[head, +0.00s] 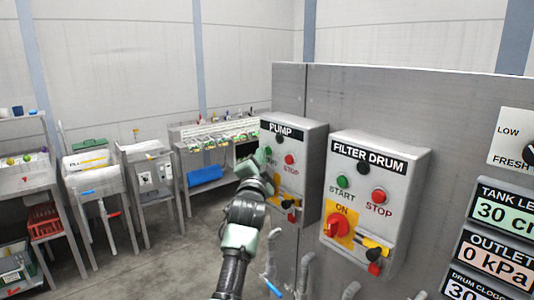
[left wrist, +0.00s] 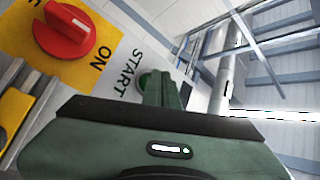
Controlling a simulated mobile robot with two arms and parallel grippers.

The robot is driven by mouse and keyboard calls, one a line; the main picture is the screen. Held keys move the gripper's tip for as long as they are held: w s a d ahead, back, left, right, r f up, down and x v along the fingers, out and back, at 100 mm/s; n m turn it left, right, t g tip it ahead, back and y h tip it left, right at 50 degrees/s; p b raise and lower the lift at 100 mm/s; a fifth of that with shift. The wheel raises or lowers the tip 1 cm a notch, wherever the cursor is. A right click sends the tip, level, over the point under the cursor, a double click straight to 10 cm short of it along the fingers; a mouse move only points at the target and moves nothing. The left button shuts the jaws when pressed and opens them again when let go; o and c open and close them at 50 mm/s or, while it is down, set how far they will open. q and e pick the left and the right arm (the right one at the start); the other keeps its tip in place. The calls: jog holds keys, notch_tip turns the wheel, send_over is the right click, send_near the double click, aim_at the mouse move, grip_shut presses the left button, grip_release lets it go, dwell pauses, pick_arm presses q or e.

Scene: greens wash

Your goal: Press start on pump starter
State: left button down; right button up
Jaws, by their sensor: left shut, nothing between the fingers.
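The pump starter (head: 310,165) is a grey box labelled PUMP, mounted on a metal panel. Its green start button (head: 267,150) shows just above my left gripper (head: 264,163), beside a red stop button (head: 289,159). My left gripper is shut and empty, with its fingertips at the start button. In the left wrist view, the shut fingers (left wrist: 162,88) point at the box beside the START lettering, and partly cover the green button (left wrist: 145,80). I cannot tell whether they touch it. A red rotary switch (left wrist: 65,29) sits on a yellow ON plate. My right gripper is out of view.
A similar filter drum starter (head: 375,195) stands to the right on the same panel (head: 455,105). Gauges and displays (head: 505,211) are farther right. Pipes (head: 306,272) rise below the boxes. Benches and bins (head: 94,178) line the left; the floor between is clear.

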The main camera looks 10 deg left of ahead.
pick_arm(q)
jog(key=shift+w+d, duration=0.15)
jog(key=shift+r, duration=0.1)
dwell(0.5)
jog(key=shift+s+a+p, duration=0.5)
jog(key=shift+s+p, duration=0.05)
jog(key=shift+s, duration=0.1)
jog(key=s+a+p, duration=0.1)
jog(key=s+p, duration=0.1)
jog(key=s+a+p, duration=0.1)
jog(key=s+a, duration=0.1)
jog(key=shift+p, duration=0.4)
